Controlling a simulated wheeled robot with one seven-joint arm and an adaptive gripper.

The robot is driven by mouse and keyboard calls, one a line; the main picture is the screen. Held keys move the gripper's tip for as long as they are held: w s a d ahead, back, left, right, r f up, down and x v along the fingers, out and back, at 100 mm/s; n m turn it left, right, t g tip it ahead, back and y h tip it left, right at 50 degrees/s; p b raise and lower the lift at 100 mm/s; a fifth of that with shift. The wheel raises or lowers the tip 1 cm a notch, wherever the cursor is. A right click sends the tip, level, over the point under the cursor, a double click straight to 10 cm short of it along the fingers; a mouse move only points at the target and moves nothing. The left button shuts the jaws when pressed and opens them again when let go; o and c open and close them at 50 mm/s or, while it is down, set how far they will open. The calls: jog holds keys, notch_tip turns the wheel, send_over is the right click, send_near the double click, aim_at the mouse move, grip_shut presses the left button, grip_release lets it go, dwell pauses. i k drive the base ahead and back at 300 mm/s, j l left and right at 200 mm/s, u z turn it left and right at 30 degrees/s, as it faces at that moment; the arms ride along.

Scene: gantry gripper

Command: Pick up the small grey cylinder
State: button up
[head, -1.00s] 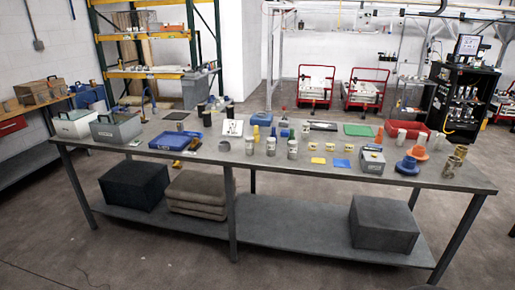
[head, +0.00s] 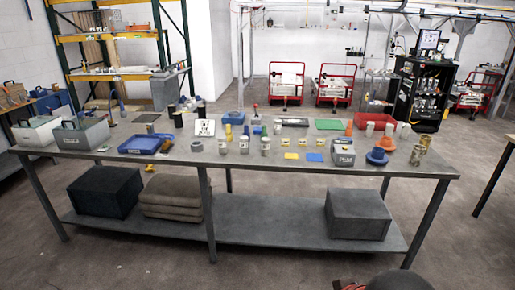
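The small grey cylinder cannot be singled out for certain at this size. A small grey round piece (head: 197,147) lies near the front edge of the grey workbench (head: 110,155), left of the middle. To its right stand several small grey-and-white jars (head: 244,147), upright and apart from each other. My gripper is not recognisable in the head view. A dark rounded shape at the bottom edge, right of the middle, may be part of my own body.
A blue tray (head: 140,145) and grey cases (head: 82,134) are on the bench's left. Dark blocks (head: 357,214) rest on the lower shelf.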

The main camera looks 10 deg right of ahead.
aim_at(266, 141)
jog(key=i+z, duration=0.25)
jog(key=i, duration=0.3)
jog(key=i+j+z, duration=0.1)
jog(key=i+z, duration=0.15)
jog(key=i, duration=0.35)
